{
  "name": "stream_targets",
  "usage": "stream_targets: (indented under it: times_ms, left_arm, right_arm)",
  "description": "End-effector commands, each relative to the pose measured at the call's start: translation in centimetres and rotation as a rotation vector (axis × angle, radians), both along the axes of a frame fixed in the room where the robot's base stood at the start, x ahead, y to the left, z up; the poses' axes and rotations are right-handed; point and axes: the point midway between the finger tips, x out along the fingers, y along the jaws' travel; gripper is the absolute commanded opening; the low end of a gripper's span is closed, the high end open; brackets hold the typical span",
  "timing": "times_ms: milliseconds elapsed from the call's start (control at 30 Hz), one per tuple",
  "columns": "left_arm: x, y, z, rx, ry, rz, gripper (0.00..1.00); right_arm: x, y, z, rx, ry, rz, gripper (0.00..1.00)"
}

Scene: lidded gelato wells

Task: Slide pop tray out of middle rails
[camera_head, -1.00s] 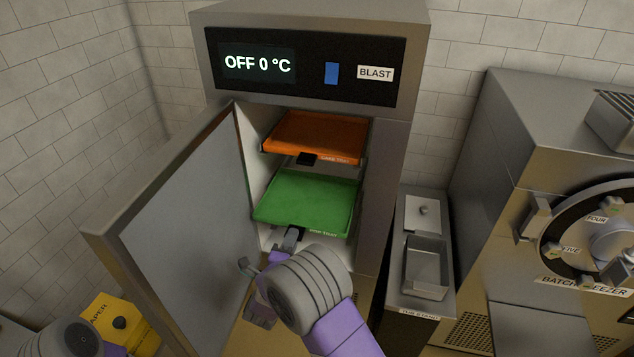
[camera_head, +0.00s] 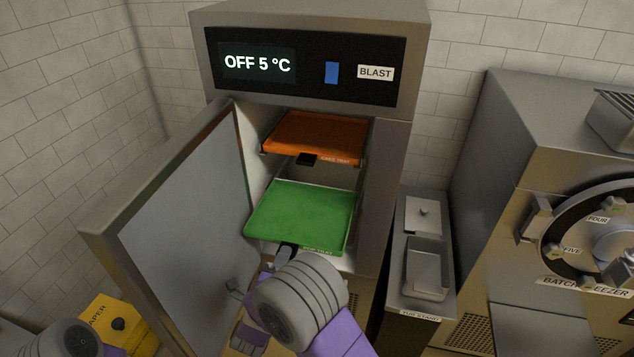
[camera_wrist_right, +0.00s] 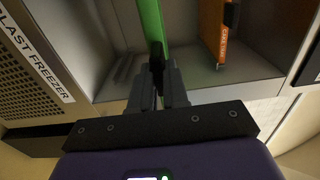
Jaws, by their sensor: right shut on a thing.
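The green tray (camera_head: 305,215), which I take to be the pop tray, sits in the middle of the open blast freezer and sticks out past the opening toward me. Its front label is too blurred to read surely. My right gripper (camera_head: 287,254) is shut on the black handle at its front edge. In the right wrist view the gripper (camera_wrist_right: 157,78) pinches this dark handle (camera_wrist_right: 156,55), with the green tray edge-on beyond it (camera_wrist_right: 151,20). The rails beneath the tray are mostly hidden.
An orange tray (camera_head: 318,135) with a black handle sits above, inside the freezer. The freezer door (camera_head: 185,190) stands open at left. A tub stand (camera_head: 422,225) and batch freezer (camera_head: 510,200) are at right. A yellow box (camera_head: 118,318) is at lower left.

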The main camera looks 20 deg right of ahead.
Motion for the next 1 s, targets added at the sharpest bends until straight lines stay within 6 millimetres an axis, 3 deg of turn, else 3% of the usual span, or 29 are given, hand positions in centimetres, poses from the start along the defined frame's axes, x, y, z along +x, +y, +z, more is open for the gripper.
stream_targets:
  times_ms: [1000]
  left_arm:
    - [0.0,0.0,0.0,0.0,0.0,0.0,0.0]
  right_arm:
    - [-5.1,3.5,0.0,-0.001,-0.001,0.001,0.0]
